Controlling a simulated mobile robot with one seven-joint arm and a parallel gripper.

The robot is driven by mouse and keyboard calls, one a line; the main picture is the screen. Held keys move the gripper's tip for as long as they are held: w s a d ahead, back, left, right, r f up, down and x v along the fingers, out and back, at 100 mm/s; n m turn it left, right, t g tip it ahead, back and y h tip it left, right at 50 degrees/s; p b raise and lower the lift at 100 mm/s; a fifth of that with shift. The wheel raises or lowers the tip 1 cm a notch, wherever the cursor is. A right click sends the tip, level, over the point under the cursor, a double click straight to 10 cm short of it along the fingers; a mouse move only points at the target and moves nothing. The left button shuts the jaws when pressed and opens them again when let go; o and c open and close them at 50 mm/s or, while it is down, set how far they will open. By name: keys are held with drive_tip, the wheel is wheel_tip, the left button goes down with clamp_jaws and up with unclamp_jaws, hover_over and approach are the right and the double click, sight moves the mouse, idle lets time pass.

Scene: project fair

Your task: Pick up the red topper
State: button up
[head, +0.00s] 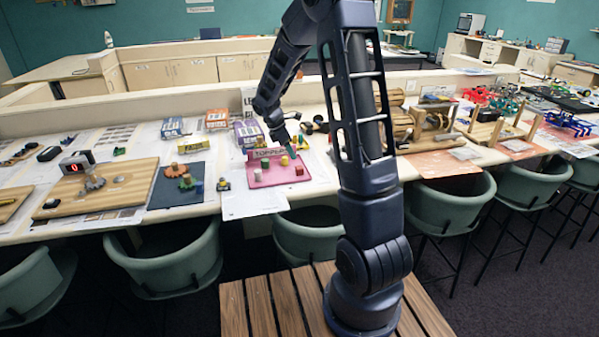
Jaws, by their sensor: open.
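A small red topper (299,171) stands on the right part of a pink mat (275,181) on the long counter. A few other small toppers share the mat: a yellow one (284,161) and a purple one (257,175) are clear. A label (267,153) that seems to read "TOPPERS" stands at the mat's back edge. My gripper (291,151) is above the back right of the mat, a little behind and left of the red topper in the picture. It is open, appears empty, and is small in the view. My arm hides part of the counter.
Left of the mat is a dark board (178,184) with small coloured pieces, then a wooden board (100,188) with a red-digit display (76,163). Boxes (247,133) stand behind. Wooden models (430,125) are to the right. Green chairs (308,234) line the counter's front.

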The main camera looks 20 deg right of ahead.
sight(299, 167)
drive_tip(key=shift+x, duration=4.15)
drive_tip(key=shift+s, duration=0.15)
drive_tip(key=c, duration=1)
